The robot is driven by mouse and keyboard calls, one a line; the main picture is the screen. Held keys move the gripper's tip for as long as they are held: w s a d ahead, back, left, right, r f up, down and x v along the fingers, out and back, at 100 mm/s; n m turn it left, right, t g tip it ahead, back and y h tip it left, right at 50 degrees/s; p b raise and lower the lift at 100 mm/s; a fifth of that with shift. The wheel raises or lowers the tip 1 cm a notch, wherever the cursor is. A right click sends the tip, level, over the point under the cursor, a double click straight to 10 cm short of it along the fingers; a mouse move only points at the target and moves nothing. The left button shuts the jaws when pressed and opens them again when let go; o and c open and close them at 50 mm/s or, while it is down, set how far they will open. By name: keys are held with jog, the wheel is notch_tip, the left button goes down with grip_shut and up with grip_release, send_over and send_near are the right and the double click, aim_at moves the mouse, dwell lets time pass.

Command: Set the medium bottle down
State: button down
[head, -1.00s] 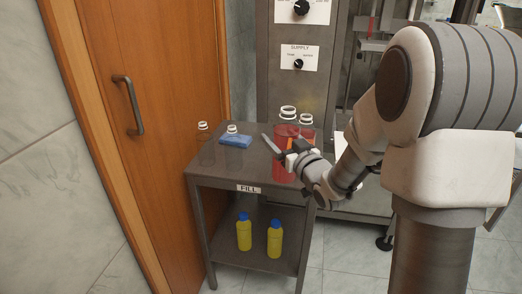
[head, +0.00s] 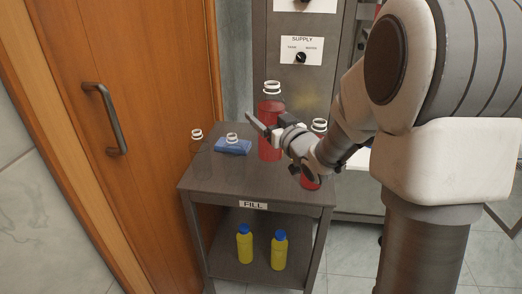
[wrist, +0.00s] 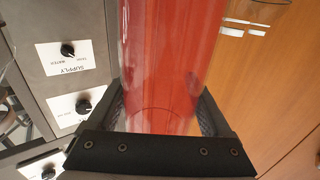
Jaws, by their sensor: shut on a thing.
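My gripper (head: 262,124) is shut on a clear bottle of red liquid (head: 271,107), which I take as the medium bottle. It is upright, with a white ring at its neck, over the back part of the grey table (head: 240,178). I cannot tell whether its base is clear of the tabletop. In the wrist view my gripper's fingers (wrist: 162,112) sit on both sides of the red bottle (wrist: 168,60); its ends are out of that frame. A second red bottle (head: 311,182) stands at the table's right, partly hidden by my arm.
Two clear, empty-looking bottles (head: 198,153) stand at the table's left, one by a blue block (head: 233,147). Two yellow bottles with blue caps (head: 245,246) stand on the lower shelf. A grey supply panel (head: 300,85) rises behind. The table's front middle is clear.

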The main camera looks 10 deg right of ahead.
aim_at(266, 148)
notch_tip(266, 148, down, 10)
jog(key=b, duration=0.3)
jog(key=shift+r, duration=0.15)
jog(key=shift+b, duration=0.4)
grip_release()
jog(key=shift+f, duration=0.2)
jog(key=shift+r, duration=0.2)
jog(key=shift+s+f, duration=0.1)
jog(key=shift+s, duration=0.05)
